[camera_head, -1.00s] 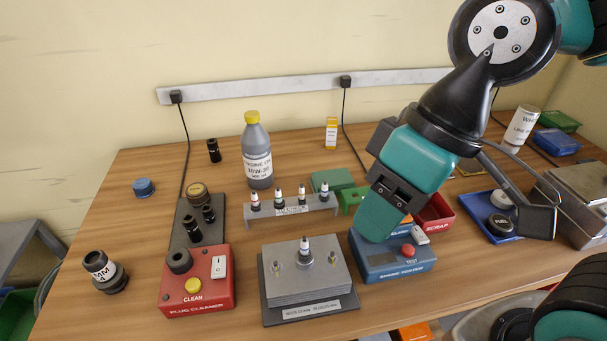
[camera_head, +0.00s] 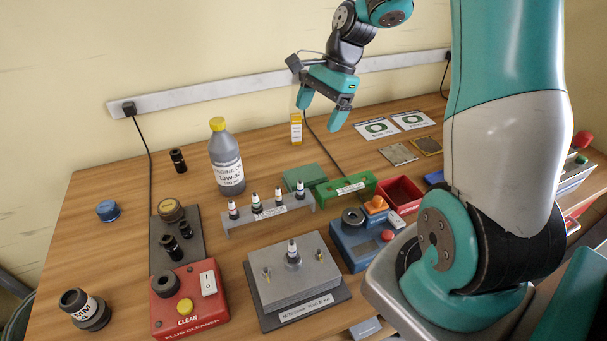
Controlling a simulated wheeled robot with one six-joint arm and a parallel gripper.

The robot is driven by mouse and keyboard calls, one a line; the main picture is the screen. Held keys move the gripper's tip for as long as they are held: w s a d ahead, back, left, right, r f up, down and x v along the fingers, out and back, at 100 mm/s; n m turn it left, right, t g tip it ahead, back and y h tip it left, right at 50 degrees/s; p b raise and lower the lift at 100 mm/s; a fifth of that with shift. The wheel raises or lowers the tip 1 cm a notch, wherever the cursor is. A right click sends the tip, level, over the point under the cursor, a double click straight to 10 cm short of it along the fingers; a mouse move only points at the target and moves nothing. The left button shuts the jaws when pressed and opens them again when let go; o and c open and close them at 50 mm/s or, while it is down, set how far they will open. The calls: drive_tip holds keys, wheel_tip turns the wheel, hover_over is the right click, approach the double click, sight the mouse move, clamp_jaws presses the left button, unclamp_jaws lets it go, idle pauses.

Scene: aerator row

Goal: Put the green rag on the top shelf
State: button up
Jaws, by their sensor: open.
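A flat, folded dark green piece that looks like the green rag (camera_head: 306,177) lies on the bench, behind the plug rack and left of a green labelled block. My gripper (camera_head: 322,108) is open, with its two fingers apart and pointing down. It is in the air above the back of the bench, up and to the right of the rag. Nothing shows between its fingers. I cannot make out a top shelf in this view.
A grey oil bottle (camera_head: 226,160) with a yellow cap stands left of the rag. A rack of plugs (camera_head: 268,215) is in front. A yellow box (camera_head: 296,128) stands near the wall, close to the gripper. A red bin (camera_head: 399,193) is to the right.

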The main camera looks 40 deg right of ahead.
drive_tip(key=d+f+m, duration=0.4)
drive_tip(key=d, duration=0.2)
drive_tip(key=p, duration=0.2)
hover_over(307, 173)
drive_tip(key=d, duration=0.3)
drive_tip(key=f, duration=0.8)
drive_tip(key=shift+s+d+f, duration=0.15)
drive_tip(key=shift+s+f, duration=0.2)
drive_tip(key=shift+s, duration=0.05)
drive_tip(key=p+x, duration=0.1)
drive_tip(key=x, duration=0.1)
drive_tip(key=a+p+x, duration=0.1)
drive_tip(key=x, duration=0.2)
drive_tip(key=shift+a, duration=0.15)
drive_tip(key=shift+w+f, duration=0.1)
drive_tip(key=shift+f, duration=0.3)
drive_tip(key=shift+c, duration=0.2)
drive_tip(key=c, duration=0.7)
drive_tip(key=shift+r, duration=0.1)
